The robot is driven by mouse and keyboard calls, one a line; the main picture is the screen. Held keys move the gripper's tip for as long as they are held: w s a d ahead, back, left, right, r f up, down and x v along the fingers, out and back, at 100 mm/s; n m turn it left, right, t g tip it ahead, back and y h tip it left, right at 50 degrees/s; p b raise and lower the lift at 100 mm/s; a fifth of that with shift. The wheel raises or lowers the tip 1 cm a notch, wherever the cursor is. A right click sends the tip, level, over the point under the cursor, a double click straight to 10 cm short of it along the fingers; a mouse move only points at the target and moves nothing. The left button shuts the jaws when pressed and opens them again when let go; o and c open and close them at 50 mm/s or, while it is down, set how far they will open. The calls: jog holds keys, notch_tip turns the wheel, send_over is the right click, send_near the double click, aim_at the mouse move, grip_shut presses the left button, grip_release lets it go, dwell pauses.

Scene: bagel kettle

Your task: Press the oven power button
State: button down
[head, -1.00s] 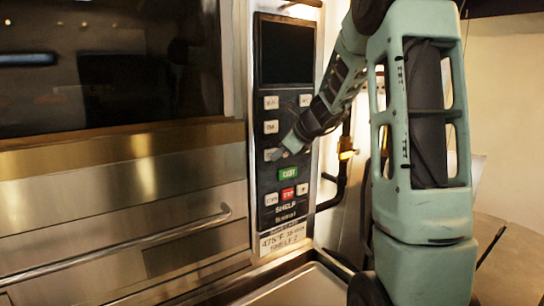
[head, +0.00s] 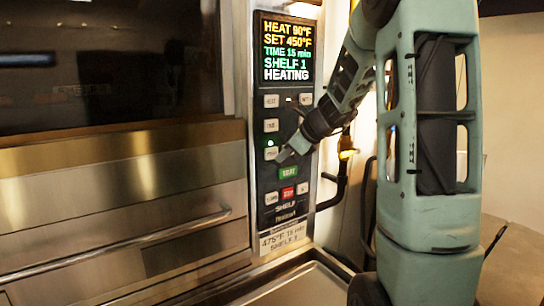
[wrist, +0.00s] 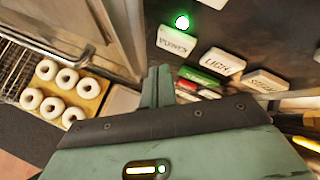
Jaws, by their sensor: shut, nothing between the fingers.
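The oven control panel (head: 260,185) is a dark upright strip beside the oven door. The power button (head: 271,154) is a pale key at the panel's left, with a lit green lamp just above it. The display (head: 287,48) is lit and reads HEATING, SET 450°F, SHELF 1.
Other pale keys, a green key (head: 288,173) and a red key (head: 288,193) surround the tip. A tray (wrist: 88,89) with several white bagels sits on a rack at left in the wrist view. The oven door handle (head: 130,243) crosses the lower left.

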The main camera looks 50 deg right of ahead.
jog(key=s, duration=0.2)
jog(key=s+a, duration=0.1)
jog(key=s, duration=0.1)
jog(key=shift+s+b, duration=0.2)
jog(key=shift+b, duration=0.1)
dwell(0.5)
